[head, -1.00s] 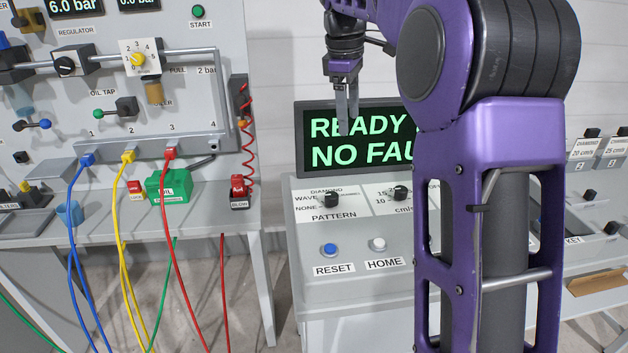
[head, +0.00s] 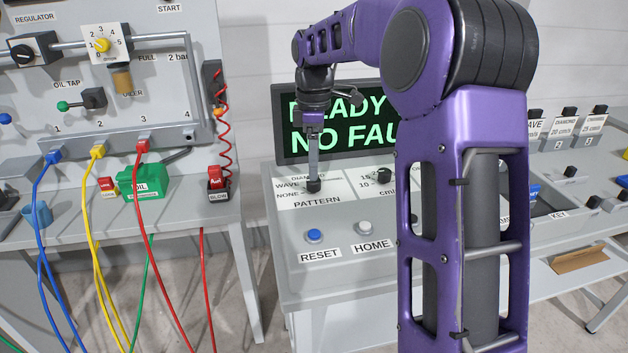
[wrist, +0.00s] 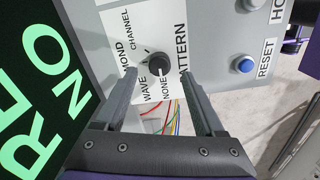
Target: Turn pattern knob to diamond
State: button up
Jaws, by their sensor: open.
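The pattern knob (head: 313,186) is a small dark knob on the white PATTERN label of the grey console. In the head view its labels read DIAMOND, WAVE and NONE; the wrist view also shows CHANNEL. My gripper (head: 313,160) hangs straight down over the knob, its fingertips close to it and partly covering it. In the wrist view the knob (wrist: 157,61) lies between the two open fingers of my gripper (wrist: 157,72), with a gap on each side. I cannot tell for sure which label the knob points at.
A second knob (head: 384,175) sits just right of the pattern knob. The blue RESET button (head: 314,236) and white HOME button (head: 364,227) are in front. The screen (head: 338,128) stands close behind, partly hidden by my arm, showing green READY and NO FAU.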

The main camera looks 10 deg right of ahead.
aim_at(314, 184)
jog(key=shift+f+b, duration=0.3)
jog(key=shift+f, duration=1.75)
grip_shut()
